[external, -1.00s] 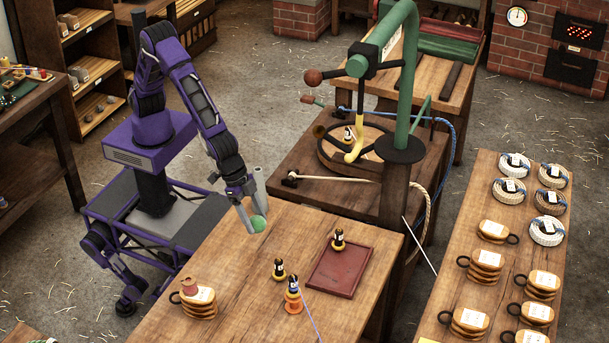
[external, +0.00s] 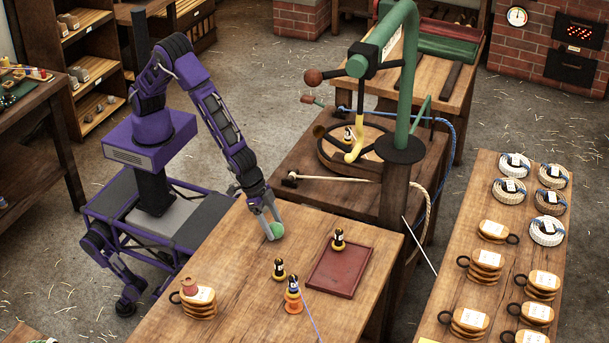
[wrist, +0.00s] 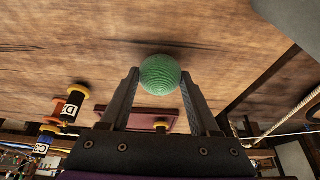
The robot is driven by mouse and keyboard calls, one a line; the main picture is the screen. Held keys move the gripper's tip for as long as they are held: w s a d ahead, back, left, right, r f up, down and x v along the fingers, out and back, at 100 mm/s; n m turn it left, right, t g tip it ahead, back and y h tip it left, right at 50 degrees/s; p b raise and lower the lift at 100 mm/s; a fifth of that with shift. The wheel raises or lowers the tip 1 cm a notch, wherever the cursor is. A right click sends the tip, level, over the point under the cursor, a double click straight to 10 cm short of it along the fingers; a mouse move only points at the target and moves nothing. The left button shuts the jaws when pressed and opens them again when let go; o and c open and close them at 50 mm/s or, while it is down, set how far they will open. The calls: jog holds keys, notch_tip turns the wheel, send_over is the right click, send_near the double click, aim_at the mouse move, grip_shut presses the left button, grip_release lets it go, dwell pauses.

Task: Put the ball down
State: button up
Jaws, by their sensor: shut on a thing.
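The green ball (external: 277,230) is between the fingertips of my gripper (external: 268,222), low over the far left part of the wooden table (external: 225,270). In the wrist view the ball (wrist: 161,84) looks like wound twine and sits between the two grey fingers (wrist: 160,98). My gripper is shut on it. A shadow shows on the wood beside the ball. I cannot tell whether the ball touches the tabletop.
A red tray (external: 342,270) with a black-and-yellow bobbin (external: 338,240) at its far edge lies to the right. Two more bobbins (external: 279,270) stand in front. A green-armed machine (external: 400,90) stands behind.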

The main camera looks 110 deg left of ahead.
jog(key=shift+f, duration=0.2)
jog(key=shift+f, duration=0.15)
jog(key=o, duration=1.4)
jog(key=shift+c, duration=0.2)
jog(key=shift+r, duration=0.45)
jog(key=p+v, duration=0.1)
jog(key=v, duration=1)
jog(key=shift+s+r, duration=0.15)
jog(key=shift+s, duration=0.1)
